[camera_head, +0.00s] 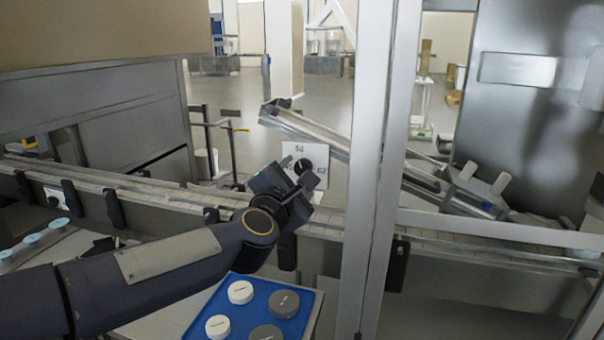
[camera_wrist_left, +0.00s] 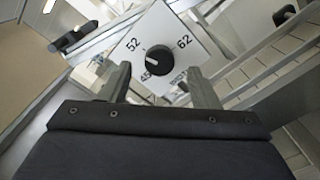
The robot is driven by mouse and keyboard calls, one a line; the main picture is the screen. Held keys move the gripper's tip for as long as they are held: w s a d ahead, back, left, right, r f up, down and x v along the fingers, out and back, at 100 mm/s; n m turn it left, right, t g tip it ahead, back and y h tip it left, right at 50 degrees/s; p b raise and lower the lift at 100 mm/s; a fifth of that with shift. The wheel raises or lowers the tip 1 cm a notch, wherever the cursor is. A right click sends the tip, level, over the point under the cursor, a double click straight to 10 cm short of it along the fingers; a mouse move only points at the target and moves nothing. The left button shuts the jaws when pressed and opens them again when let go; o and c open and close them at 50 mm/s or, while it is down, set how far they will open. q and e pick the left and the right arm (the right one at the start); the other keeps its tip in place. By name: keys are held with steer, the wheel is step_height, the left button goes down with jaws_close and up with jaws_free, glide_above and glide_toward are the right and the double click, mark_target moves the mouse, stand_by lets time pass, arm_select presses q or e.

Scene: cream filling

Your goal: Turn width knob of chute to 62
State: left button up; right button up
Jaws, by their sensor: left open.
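The black width knob (camera_wrist_left: 158,59) sits on a white dial plate (camera_wrist_left: 178,25) marked 45, 52 and 62, in the left wrist view. Its pale pointer line lies on the left side of the knob, between the 45 and 52 marks. In the head view the knob (camera_head: 303,166) shows just beyond my left gripper (camera_head: 306,178). The left gripper also shows in the left wrist view (camera_wrist_left: 160,84); its fingers are open, apart on either side below the knob, with nothing between them. My right gripper is not in view.
A conveyor (camera_head: 160,193) runs across the scene, with the inclined chute (camera_head: 318,135) behind it. A metal post (camera_head: 379,170) stands right of the left gripper. A blue tray (camera_head: 250,318) with white and grey round pieces lies below the arm.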

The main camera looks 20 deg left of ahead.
mark_target(302, 169)
arm_select(q)
steer(key=shift+w, duration=1.8)
steer(key=shift+c, duration=0.3)
steer(key=c, duration=0.9)
